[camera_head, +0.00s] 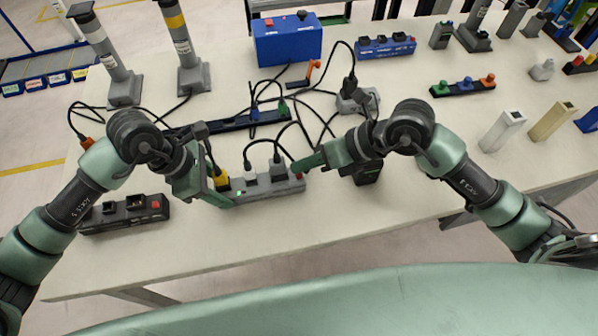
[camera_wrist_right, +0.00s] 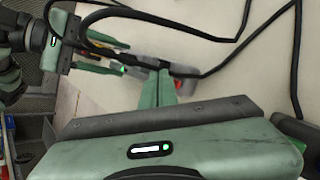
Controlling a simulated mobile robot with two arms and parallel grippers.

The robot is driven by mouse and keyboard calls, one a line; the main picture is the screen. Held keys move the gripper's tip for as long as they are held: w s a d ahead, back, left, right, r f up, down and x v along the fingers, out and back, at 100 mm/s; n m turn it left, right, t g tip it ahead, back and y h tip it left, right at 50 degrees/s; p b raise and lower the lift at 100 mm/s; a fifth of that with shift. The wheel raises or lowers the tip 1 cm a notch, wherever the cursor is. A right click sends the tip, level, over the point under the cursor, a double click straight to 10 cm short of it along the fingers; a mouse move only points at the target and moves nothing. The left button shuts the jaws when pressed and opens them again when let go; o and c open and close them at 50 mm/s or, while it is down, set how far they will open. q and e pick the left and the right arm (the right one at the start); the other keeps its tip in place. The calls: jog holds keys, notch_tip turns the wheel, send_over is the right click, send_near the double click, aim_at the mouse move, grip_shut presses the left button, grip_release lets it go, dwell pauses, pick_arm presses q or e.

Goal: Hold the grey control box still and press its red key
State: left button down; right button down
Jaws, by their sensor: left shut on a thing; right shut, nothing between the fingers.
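My left gripper (camera_head: 222,197) is shut on the box's left end. My right gripper (camera_head: 297,167) is shut and empty, its tips right at the red key; I cannot tell whether they touch it. In the right wrist view, the shut fingers (camera_wrist_right: 158,88) hide much of what lies beyond them.
A black socket box (camera_head: 125,214) with a red button stands at the left front. A long black strip (camera_head: 225,124) and loose black cables lie behind the control box. A blue case (camera_head: 287,42) stands at the back. The front edge of the table is clear.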

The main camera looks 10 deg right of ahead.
jog(key=shift+f, duration=0.1)
dwell(0.3)
jog(key=shift+f, duration=0.3)
jog(key=shift+f, duration=0.55)
dwell(0.6)
jog(key=shift+r, duration=0.95)
jog(key=shift+r, duration=2.5)
pick_arm(q)
jog(key=c, duration=0.7)
grip_release()
